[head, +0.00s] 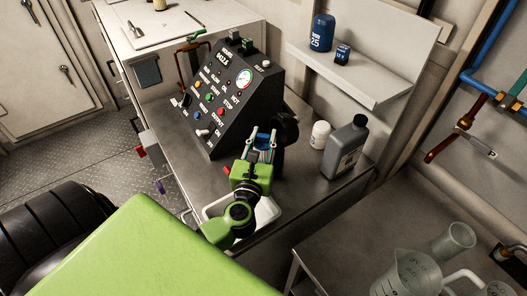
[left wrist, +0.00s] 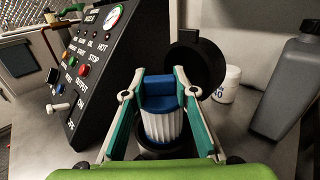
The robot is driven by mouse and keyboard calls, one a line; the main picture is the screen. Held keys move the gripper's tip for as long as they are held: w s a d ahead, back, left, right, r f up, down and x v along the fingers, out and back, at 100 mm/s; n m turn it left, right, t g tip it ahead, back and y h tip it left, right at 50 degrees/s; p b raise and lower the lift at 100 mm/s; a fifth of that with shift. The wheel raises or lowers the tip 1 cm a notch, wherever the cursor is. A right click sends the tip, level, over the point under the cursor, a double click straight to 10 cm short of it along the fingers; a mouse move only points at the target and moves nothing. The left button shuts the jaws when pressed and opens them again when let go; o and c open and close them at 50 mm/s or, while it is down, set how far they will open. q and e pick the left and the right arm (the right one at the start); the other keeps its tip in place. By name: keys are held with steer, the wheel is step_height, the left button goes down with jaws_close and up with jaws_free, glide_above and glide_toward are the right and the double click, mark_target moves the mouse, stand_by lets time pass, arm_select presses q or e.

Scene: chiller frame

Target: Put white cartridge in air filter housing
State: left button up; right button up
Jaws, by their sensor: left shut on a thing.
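My left gripper (head: 262,137) is above the grey bench, in front of the control box. In the left wrist view its two green-and-white fingers (left wrist: 152,78) are closed on the white cartridge (left wrist: 162,127), which has white pleats and a blue top. The cartridge hangs upright between the fingers. The air filter housing is black and round, with its lid (left wrist: 196,62) swung open behind the cartridge; the lid also shows in the head view (head: 287,128). A dark rim (left wrist: 182,150) shows around the cartridge's lower end. I cannot tell how deep the cartridge sits. My right gripper is out of view.
A black control box (head: 222,95) with a gauge and buttons stands left of the gripper. A white jar (head: 319,135) and a grey bottle (head: 346,147) stand to the right. A white tray (head: 269,212) lies under my arm. Glass beakers (head: 408,275) stand on the lower-right table.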

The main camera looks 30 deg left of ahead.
mark_target(261, 158)
arm_select(q)
steer(key=shift+f, duration=0.8)
step_height(261, 158, down, 2)
steer(key=shift+f, duration=0.7)
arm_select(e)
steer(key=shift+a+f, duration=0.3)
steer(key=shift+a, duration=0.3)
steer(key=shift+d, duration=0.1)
arm_select(q)
steer(key=shift+f+b, duration=0.2)
steer(key=shift+b, duration=0.3)
steer(key=o, duration=0.8)
steer(key=shift+r, duration=0.1)
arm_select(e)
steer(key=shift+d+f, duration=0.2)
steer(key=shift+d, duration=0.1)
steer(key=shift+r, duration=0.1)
